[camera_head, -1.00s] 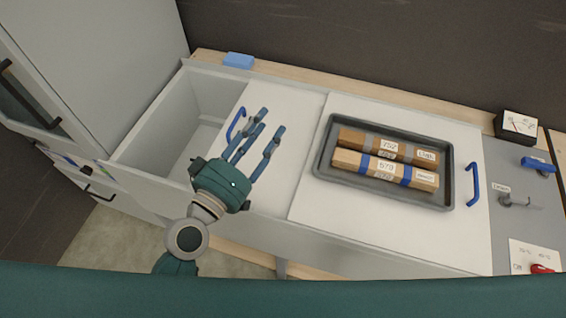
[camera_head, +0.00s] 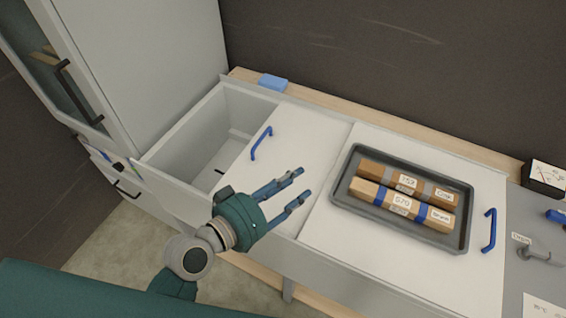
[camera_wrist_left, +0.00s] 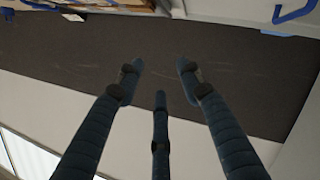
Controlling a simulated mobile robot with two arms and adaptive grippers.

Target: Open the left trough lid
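The left trough lid (camera_head: 300,141) is a white panel with a blue handle (camera_head: 261,143) near its left edge. It lies slid to the right, and the left trough (camera_head: 196,136) is uncovered beside it. My left gripper (camera_head: 302,186) is above the lid's front part, to the right of and in front of the handle. Its fingers are spread and empty, apart from the handle. In the left wrist view the fingers (camera_wrist_left: 160,85) also stand apart with nothing between them. My right gripper is not in view.
A grey tray (camera_head: 345,188) with two labelled boxes sits on the right lid (camera_head: 330,235), which has a blue handle (camera_head: 489,230). A grey cabinet (camera_head: 150,70) stands at the left. A blue block (camera_head: 273,82) lies on the back ledge.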

